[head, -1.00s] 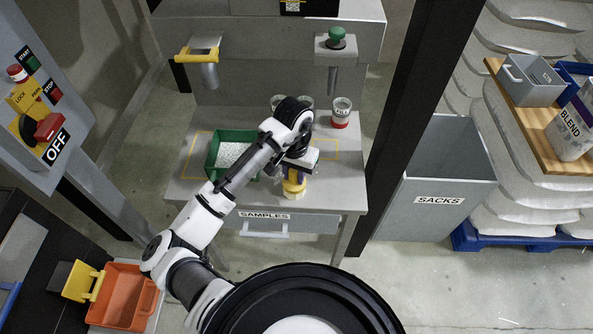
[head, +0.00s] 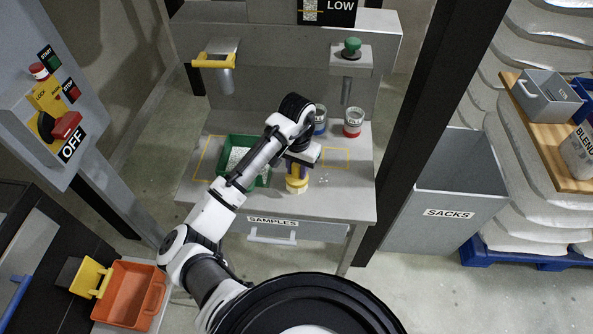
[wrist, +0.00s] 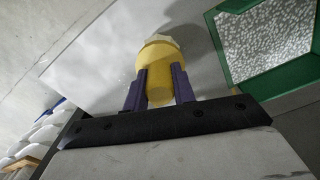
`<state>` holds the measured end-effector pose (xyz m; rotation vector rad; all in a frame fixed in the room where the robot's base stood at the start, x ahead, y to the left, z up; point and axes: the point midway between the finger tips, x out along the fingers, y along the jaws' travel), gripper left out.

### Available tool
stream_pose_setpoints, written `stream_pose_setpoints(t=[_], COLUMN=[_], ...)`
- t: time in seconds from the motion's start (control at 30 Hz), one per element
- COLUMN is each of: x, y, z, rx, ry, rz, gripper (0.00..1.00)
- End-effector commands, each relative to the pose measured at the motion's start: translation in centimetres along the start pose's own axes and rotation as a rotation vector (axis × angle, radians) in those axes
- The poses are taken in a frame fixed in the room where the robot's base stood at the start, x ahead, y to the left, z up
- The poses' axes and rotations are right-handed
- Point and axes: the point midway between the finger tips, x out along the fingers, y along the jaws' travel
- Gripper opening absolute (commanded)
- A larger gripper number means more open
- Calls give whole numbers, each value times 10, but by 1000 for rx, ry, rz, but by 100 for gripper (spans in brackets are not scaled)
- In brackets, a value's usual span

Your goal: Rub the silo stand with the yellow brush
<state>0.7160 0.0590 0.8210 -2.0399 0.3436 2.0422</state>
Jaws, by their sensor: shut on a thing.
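The silo stand (head: 340,206) is a grey metal bench with a tall back panel and a drawer labelled SAMPLES. My gripper (head: 298,168) is over the front middle of its worktop. It is shut on the yellow brush (head: 297,184), which points down with its pale bristles at or just above the worktop; contact cannot be told. In the wrist view the dark fingers of my gripper (wrist: 160,88) clasp the brush's yellow handle (wrist: 160,60) from both sides. The bristles (wrist: 163,38) are partly hidden behind the brush's yellow body.
A green tray (head: 262,179) of pale granules stands left of the brush. Loose white granules lie right of it. A blue-based cup (head: 320,122) and a red-based cup (head: 353,124) stand behind. A yellow-handled slide gate (head: 214,61) and a green knob (head: 351,45) project above the worktop.

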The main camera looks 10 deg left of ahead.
Motion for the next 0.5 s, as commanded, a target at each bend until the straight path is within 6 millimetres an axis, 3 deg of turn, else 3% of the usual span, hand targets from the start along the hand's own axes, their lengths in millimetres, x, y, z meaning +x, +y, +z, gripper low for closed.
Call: stream_pose_setpoints(t=[0.3,0.5], x=[-1,-1], y=[-8,-10], z=[-26,-31], rx=[1,0], ry=[0,0], rz=[0,0], gripper=[7,7])
